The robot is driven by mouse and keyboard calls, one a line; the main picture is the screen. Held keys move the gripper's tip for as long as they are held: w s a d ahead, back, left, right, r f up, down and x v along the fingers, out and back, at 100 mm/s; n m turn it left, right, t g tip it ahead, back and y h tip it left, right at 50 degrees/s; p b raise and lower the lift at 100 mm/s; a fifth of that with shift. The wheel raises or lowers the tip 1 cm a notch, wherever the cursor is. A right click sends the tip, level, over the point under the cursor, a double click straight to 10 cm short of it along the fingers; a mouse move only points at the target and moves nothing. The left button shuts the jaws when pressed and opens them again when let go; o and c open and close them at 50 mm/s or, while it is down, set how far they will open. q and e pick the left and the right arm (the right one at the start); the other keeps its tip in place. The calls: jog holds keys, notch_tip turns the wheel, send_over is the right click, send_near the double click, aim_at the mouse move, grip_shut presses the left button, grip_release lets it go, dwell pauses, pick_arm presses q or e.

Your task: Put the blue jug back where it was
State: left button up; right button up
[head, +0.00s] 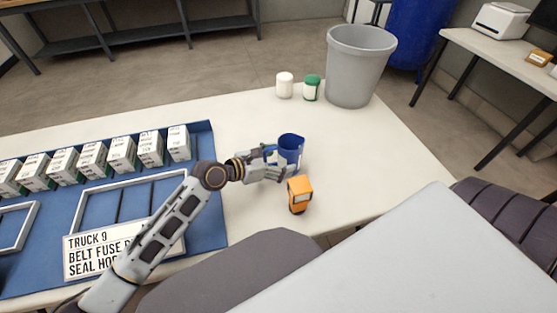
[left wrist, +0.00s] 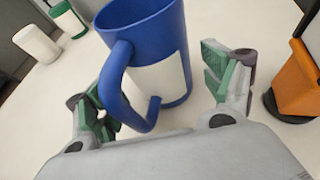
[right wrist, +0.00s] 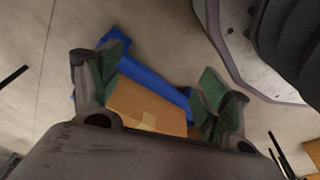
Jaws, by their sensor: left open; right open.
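The blue jug (head: 291,146) stands upright on the white table, with its handle towards my left gripper. My left gripper (head: 281,164) is open beside it. In the left wrist view the jug (left wrist: 150,20) with its pale label stands between and just beyond the open fingers (left wrist: 165,95); I cannot tell whether they touch it. My right gripper (right wrist: 155,80) is open, away from the table and out of the head view. Beyond its fingers are a brown box (right wrist: 150,105) and a blue item (right wrist: 150,68), at a distance I cannot tell.
An orange device (head: 299,195) stands close to the jug, in front and to the right. A white jar (head: 284,85), a green-lidded jar (head: 312,88) and a grey bin (head: 359,65) stand behind. A blue mat (head: 208,225) with several boxes is at the left. The table's right side is clear.

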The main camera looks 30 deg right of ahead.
aim_at(280, 160)
pick_arm(q)
jog(key=shift+r, duration=0.15)
jog(key=shift+a+r, duration=0.1)
jog(key=shift+a, duration=0.25)
jog(key=shift+a+r, duration=0.15)
jog(key=shift+a, duration=0.15)
jog(key=v, duration=0.3)
jog(key=shift+s+p, duration=0.1)
jog(key=shift+p, duration=0.3)
jog(key=p+v, duration=0.1)
jog(key=v, duration=0.6)
jog(key=shift+a+r, duration=0.2)
jog(key=shift+a, duration=0.05)
pick_arm(e)
jog(key=s+d+f, duration=0.2)
jog(key=s+f, duration=0.1)
jog(key=f, duration=0.2)
jog(key=shift+s+d, duration=0.15)
jog(key=shift+d, duration=0.05)
jog(key=shift+r, duration=0.15)
pick_arm(q)
jog(key=shift+s, duration=0.1)
